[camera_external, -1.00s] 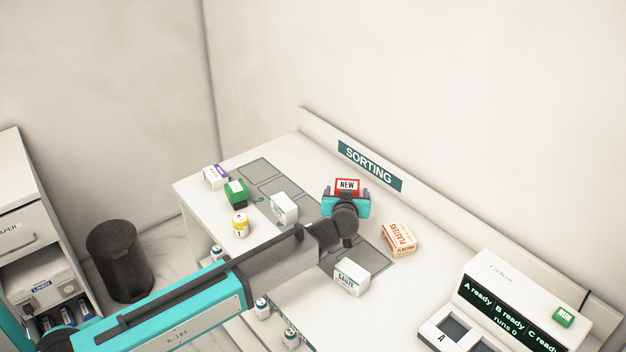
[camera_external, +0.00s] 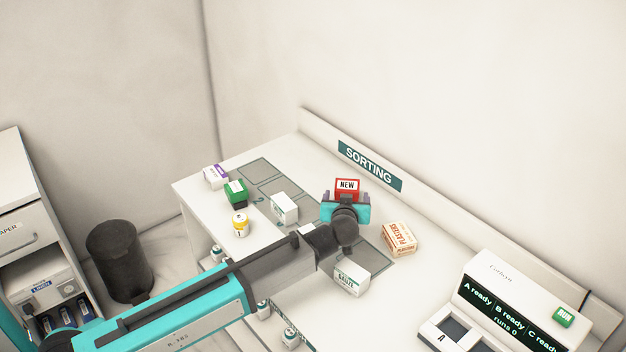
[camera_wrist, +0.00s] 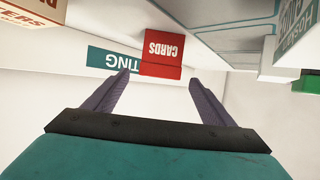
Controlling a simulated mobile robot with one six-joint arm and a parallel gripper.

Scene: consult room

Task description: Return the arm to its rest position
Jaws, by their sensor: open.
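My arm reaches from the lower left over the white sorting counter (camera_external: 290,150) in the external view. My gripper (camera_external: 346,196) is at the counter's middle, facing the back wall. In the wrist view my gripper (camera_wrist: 160,88) has its two purple fingers well apart, with nothing between them.
A plasters box (camera_external: 400,238) and a gauze box (camera_external: 351,279) stand right of and below the gripper. A white box (camera_external: 284,208), yellow jar (camera_external: 240,224), green box (camera_external: 236,193) and purple-white box (camera_external: 216,177) stand left. A machine with a screen (camera_external: 515,300) is at right.

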